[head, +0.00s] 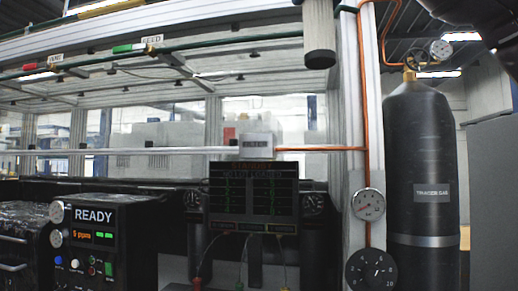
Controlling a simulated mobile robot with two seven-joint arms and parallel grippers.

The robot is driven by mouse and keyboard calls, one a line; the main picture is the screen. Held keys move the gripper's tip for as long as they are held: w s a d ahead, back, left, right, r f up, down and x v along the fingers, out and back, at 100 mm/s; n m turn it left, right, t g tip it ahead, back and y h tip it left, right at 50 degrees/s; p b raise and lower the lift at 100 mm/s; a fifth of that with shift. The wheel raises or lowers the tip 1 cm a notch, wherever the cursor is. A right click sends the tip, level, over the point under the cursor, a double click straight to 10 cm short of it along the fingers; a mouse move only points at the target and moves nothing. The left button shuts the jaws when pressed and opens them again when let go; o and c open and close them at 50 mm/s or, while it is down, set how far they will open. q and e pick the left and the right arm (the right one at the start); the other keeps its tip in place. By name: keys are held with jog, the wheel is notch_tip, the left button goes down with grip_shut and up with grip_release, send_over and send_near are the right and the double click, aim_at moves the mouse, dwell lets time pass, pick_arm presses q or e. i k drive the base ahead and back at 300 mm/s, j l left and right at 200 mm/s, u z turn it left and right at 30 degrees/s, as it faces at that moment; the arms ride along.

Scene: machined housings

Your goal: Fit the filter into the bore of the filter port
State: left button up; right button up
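A pale, ribbed cylinder with a dark grey end cap (319,35) hangs into the top of the head view, right of the middle. It looks like a filter, but its upper end is cut off and I cannot tell what holds it. A small grey plate marked FILTER (255,143) sits at the horizontal rail, below and left of the cylinder and apart from it in the picture. I cannot make out a port bore.
A black gas cylinder (420,160) stands at right beside a pale upright post with an orange pipe and gauges (368,204). A dark display (253,190) is at centre. A black READY panel (100,235) is at lower left. Hoses cross the frame above.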

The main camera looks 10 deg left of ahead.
aim_at(259, 154)
jog(key=i+j, duration=0.7)
jog(key=i, duration=0.15)
